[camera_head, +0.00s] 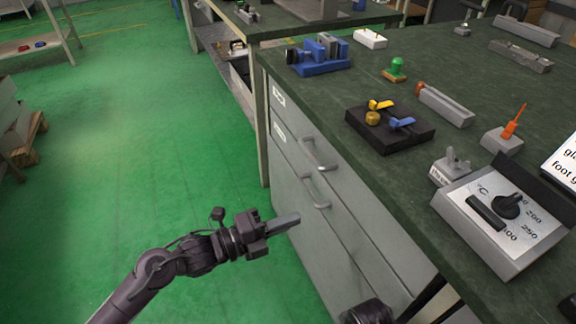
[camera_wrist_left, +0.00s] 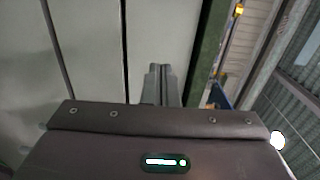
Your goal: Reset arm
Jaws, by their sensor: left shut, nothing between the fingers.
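My left arm comes in from the lower left in the head view. My left gripper (camera_head: 284,222) is shut and empty, in the air in front of the grey drawer cabinet (camera_head: 330,240), below the level of the bench top. Its closed fingers also show in the left wrist view (camera_wrist_left: 160,82), pointing away past the pale cabinet fronts. My right gripper does not show in either view.
The dark green bench top (camera_head: 300,85) holds a temperature control box (camera_head: 505,240), a black block with yellow and blue levers (camera_head: 390,130) and a blue fixture (camera_head: 320,58). Drawer handles (camera_head: 320,165) stick out near my left gripper. The green floor (camera_head: 120,130) at left is mostly clear.

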